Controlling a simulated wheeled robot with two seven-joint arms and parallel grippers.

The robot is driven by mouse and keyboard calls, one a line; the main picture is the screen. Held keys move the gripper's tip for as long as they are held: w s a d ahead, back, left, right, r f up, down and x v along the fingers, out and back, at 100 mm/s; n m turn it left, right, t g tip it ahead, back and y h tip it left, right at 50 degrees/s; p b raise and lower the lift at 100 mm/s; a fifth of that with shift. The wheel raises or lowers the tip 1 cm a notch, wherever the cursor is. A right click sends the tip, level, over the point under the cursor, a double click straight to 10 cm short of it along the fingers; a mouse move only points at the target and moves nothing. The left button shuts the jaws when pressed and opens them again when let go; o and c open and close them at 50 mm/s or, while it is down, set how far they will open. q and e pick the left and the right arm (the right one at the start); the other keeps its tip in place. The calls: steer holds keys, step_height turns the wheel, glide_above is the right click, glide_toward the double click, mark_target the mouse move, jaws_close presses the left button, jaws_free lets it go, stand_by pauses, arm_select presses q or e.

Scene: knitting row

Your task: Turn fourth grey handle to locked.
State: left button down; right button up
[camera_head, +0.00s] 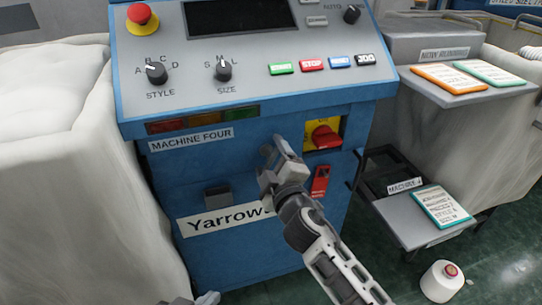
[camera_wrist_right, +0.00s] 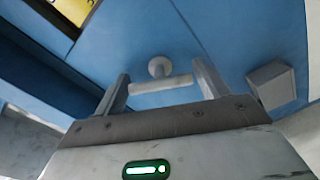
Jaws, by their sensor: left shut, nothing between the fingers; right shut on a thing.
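The blue cabinet (camera_head: 240,250) labelled MACHINE FOUR (camera_head: 191,139) stands in the middle of the head view. My right gripper (camera_head: 275,160) is at its front panel. The grey T-shaped handle (camera_wrist_right: 160,84) shows in the right wrist view, its crossbar between the two fingers of my right gripper (camera_wrist_right: 160,87). The gripper is shut on the crossbar, which lies nearly level in that view. In the head view the handle is hidden behind the gripper; no locked mark is readable. My left gripper (camera_head: 205,299) shows only partly at the bottom edge, shut and empty.
A red rotary switch (camera_head: 325,136) on a yellow plate and a red tag (camera_head: 320,181) are right of my right gripper. A grey block (camera_head: 217,195) sticks out on its left. Covered bins flank the cabinet. A yarn cone (camera_head: 440,282) stands at lower right.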

steer(key=n, duration=0.2)
steer(key=shift+n+p, duration=0.3)
steer(key=shift+n, duration=1.3)
arm_select(q)
steer(key=shift+s+a+r+p, duration=0.1)
steer(key=shift+s+r+p, duration=0.05)
steer(key=shift+r, duration=0.45)
steer(key=shift+s+a+r+p, duration=0.1)
steer(key=shift+r+p, duration=0.05)
steer(key=shift+r, duration=0.45)
steer(key=shift+s+f, duration=0.1)
arm_select(e)
steer(key=shift+n, duration=0.3)
steer(key=o, duration=0.9)
steer(key=shift+c, duration=0.2)
